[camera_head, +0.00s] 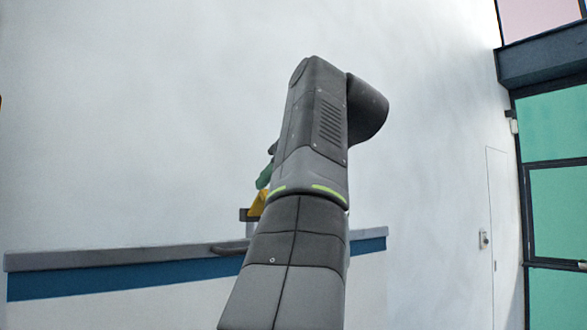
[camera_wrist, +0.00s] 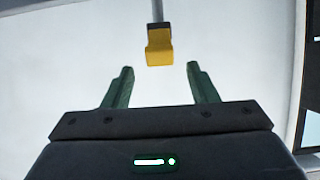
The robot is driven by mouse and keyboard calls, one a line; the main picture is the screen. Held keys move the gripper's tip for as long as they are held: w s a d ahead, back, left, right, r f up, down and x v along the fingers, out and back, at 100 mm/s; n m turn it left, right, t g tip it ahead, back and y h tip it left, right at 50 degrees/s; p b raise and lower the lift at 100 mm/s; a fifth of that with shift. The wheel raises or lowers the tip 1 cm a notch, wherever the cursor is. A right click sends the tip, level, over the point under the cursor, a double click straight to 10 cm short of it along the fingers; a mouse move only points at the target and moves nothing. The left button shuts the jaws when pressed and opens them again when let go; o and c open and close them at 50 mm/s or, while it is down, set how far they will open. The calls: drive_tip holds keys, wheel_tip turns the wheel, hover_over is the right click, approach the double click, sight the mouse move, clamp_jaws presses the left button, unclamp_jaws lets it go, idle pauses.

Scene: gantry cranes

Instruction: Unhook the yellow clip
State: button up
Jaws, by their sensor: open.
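The yellow clip (camera_wrist: 159,46) hangs at the lower end of a thin grey rod (camera_wrist: 157,10) in the wrist view. My gripper (camera_wrist: 159,72) has its two green fingers spread apart with nothing between them. The clip shows just beyond the fingertips, roughly centred between them. In the head view a small yellow piece (camera_head: 258,203) shows at the left side of my arm, partly hidden by it. A green finger of my gripper (camera_head: 264,177) shows just above that piece. The rest of the gripper is hidden behind my arm.
A grey-topped ledge with a blue band (camera_head: 120,259) runs along the white wall behind my arm. A dark-framed green window (camera_head: 555,215) and a door outline (camera_head: 497,230) are at the right. The wall area around the clip looks clear.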

drive_tip(key=shift+v, duration=2.8)
